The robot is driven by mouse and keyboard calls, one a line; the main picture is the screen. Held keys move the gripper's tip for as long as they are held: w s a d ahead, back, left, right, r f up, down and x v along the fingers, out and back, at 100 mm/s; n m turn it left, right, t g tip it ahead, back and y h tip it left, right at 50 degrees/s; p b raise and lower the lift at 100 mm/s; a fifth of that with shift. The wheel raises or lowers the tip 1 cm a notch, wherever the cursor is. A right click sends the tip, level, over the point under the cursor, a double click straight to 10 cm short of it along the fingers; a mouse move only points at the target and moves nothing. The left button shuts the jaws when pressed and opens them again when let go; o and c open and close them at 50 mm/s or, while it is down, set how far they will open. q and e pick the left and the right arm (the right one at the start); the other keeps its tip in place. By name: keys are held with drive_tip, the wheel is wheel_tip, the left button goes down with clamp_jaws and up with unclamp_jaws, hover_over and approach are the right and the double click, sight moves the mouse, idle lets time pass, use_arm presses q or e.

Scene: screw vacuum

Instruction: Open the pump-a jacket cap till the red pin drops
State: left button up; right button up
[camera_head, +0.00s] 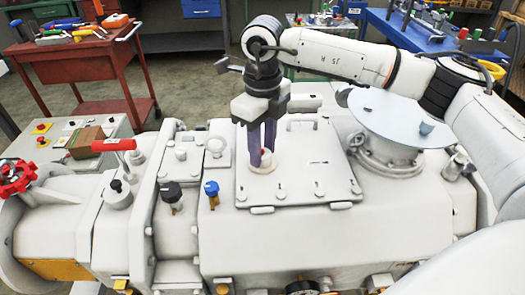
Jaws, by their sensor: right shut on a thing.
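My right gripper (262,160) points straight down over the pump's top plate (315,165). Its two purple-grey fingers are shut on a small cap (263,168) on a round base near the plate's left side. A little red shows on the cap between the fingertips. The fingers hide most of the cap, so I cannot tell how far it is turned or where a pin stands. My left gripper is not in view.
Left of the plate stand a blue-topped knob (211,188), a black-topped knob (171,192) and a red-handled lever (114,145). A round flanged disc (398,118) is to the right. A red tool cart (84,60) and blue bench (420,38) stand behind.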

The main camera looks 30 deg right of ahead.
sight(263, 153)
drive_tip(key=n+b, duration=0.1)
drive_tip(key=n, duration=0.4)
drive_tip(key=shift+f+n+b, duration=0.15)
drive_tip(key=shift+n+b, duration=0.2)
drive_tip(key=shift+n, duration=0.05)
drive_tip(key=n+b, duration=0.1)
drive_tip(key=n, duration=0.4)
drive_tip(key=shift+n, duration=0.4)
drive_tip(key=o, duration=1.1)
drive_tip(key=shift+c, duration=0.2)
wheel_tip(263, 153, up, 10)
drive_tip(key=shift+r, duration=0.25)
